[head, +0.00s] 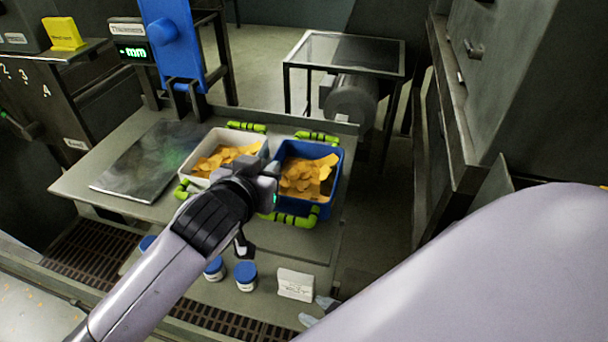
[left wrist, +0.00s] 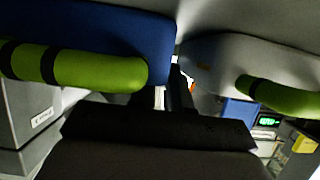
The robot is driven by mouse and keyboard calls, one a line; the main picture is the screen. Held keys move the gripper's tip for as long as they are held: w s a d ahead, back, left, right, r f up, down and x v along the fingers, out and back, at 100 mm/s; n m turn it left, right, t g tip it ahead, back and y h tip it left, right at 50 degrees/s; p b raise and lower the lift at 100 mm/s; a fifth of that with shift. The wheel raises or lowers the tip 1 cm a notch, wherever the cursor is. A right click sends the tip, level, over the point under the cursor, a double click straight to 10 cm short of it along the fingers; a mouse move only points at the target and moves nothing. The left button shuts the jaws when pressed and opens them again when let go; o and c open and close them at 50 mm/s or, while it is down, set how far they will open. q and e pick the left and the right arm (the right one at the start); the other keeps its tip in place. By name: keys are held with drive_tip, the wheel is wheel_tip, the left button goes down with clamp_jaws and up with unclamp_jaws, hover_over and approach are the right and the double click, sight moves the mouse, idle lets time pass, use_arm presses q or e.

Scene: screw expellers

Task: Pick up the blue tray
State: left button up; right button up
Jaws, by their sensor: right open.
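The blue tray (head: 334,184) holds yellow flat pieces and stands on the bench, right of a similar white tray (head: 206,137). Green padded handles (head: 290,219) sit along the trays. My left gripper (head: 268,178) is at the near corner between the two trays, close to the blue tray's left wall. In the left wrist view the blue tray (left wrist: 120,28) is at upper left and the white tray (left wrist: 245,55) at upper right. The left fingers (left wrist: 176,82) are dark and lie near the gap between them. Their opening and any contact are unclear.
A metal plate (head: 145,162) lies left of the trays. A blue machine (head: 174,42) stands behind it. Small blue-lidded jars (head: 245,276) and a white block (head: 296,284) are in front. My right arm covers the lower right.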

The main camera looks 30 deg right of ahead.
use_arm(q)
drive_tip(key=shift+w+d+f, duration=0.2)
drive_tip(key=shift+w+d, duration=0.1)
clamp_jaws()
drive_tip(key=shift+r, duration=0.1)
